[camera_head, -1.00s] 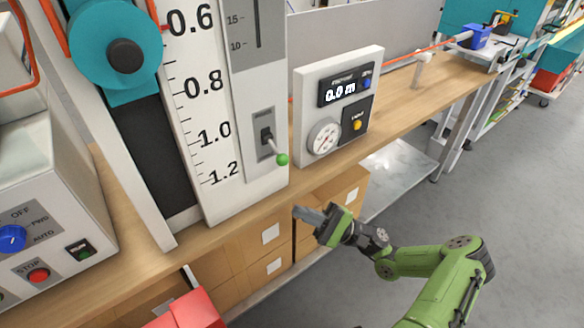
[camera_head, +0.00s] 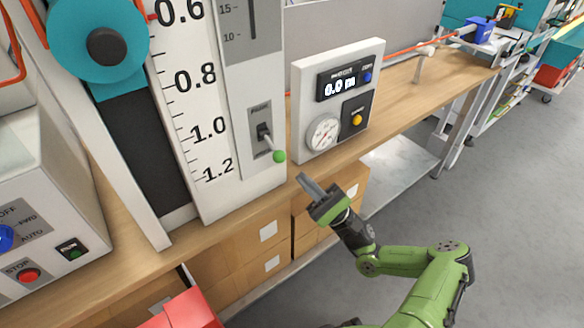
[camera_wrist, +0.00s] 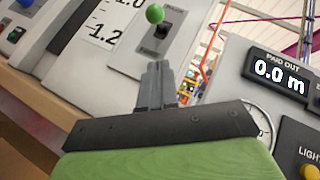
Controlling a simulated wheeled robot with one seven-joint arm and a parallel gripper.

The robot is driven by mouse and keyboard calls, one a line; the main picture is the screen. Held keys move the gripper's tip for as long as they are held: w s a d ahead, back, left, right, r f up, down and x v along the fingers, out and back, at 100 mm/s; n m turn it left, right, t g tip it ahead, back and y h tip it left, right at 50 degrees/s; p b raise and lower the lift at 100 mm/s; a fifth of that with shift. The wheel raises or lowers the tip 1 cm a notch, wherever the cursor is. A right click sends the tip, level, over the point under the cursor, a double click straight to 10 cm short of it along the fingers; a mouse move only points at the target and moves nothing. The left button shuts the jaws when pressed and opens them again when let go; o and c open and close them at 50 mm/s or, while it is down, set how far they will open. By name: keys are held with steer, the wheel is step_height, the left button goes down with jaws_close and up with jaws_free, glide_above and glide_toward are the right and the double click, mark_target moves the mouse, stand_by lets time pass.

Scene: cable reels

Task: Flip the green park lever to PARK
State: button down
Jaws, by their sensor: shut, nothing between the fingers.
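The park lever has a green ball knob (camera_head: 279,156) on a short stem. It sticks out and down from a grey switch plate (camera_head: 260,120) low on the white scale panel. In the wrist view the green knob (camera_wrist: 155,14) shows at the top, just beyond the fingertips. My gripper (camera_head: 303,178) is shut and empty, in front of the panel, a little below and right of the knob and apart from it. The shut fingers also show in the wrist view (camera_wrist: 159,68), pointing toward the switch plate.
A counter box (camera_head: 338,100) with a 0.0 m display, gauge and yellow button stands right of the lever. A control box (camera_head: 45,190) stands at the left. The wooden bench (camera_head: 400,92) runs below, with drawers under it. A red object (camera_head: 185,310) lies low in front.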

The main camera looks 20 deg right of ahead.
mark_target(272, 147)
steer(key=a+r, duration=0.3)
steer(key=r, duration=0.2)
steer(key=shift+a+r, duration=0.35)
steer(key=shift+w+d, duration=0.1)
